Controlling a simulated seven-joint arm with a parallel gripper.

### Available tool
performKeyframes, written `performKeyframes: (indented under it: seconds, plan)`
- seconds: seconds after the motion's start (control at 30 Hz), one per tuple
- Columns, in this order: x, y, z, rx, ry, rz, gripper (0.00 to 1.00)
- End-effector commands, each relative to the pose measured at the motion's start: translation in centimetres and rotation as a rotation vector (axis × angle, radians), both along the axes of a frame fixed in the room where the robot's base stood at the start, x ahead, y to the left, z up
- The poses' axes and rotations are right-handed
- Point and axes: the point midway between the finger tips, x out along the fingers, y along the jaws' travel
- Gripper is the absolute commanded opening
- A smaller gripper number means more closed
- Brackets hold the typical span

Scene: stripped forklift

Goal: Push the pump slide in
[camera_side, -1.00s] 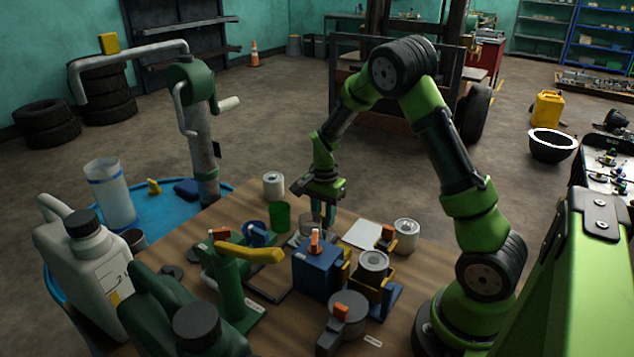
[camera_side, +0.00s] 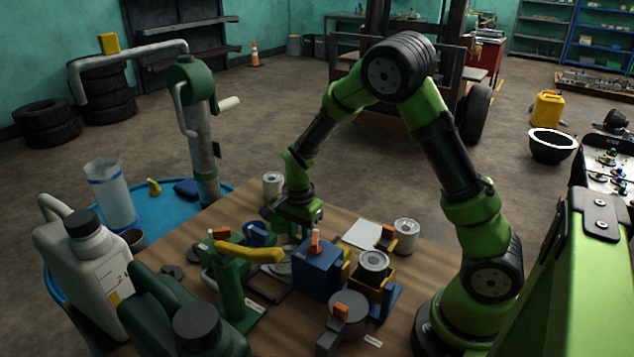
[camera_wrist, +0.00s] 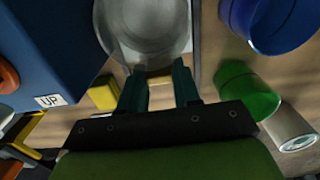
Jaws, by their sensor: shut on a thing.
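My gripper (camera_side: 293,238) is low over the table, just left of the blue box (camera_side: 319,268). A grey round dish or disc (camera_wrist: 143,28) lies just beyond the fingertips. The blue box with an "UP" label (camera_wrist: 50,100) is at the left there. A yellow block (camera_wrist: 104,94) sits between it and the fingers.
A green cup (camera_wrist: 246,92), a blue cup (camera_wrist: 268,18) and a silver can (camera_wrist: 288,128) are on the right in the wrist view. In the side view, a green stand with a yellow handle (camera_side: 250,252) is at front left, and a yellow holder with a can (camera_side: 373,268) is at right.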

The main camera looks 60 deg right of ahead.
Motion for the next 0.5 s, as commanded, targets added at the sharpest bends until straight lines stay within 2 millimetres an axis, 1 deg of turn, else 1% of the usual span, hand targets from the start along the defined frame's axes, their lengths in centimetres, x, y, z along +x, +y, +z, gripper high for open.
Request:
performKeyframes:
  seconds: [0.17,0.2,0.33,0.5]
  plan:
    - [0.09,-0.01,0.06,0.001,-0.003,0.000,0.00]
    - [0.09,-0.02,0.06,0.001,-0.003,0.000,0.38]
    - [0.06,-0.05,0.04,0.000,-0.002,0.000,0.57]
    - [0.03,-0.07,0.02,0.000,-0.001,0.000,0.57]
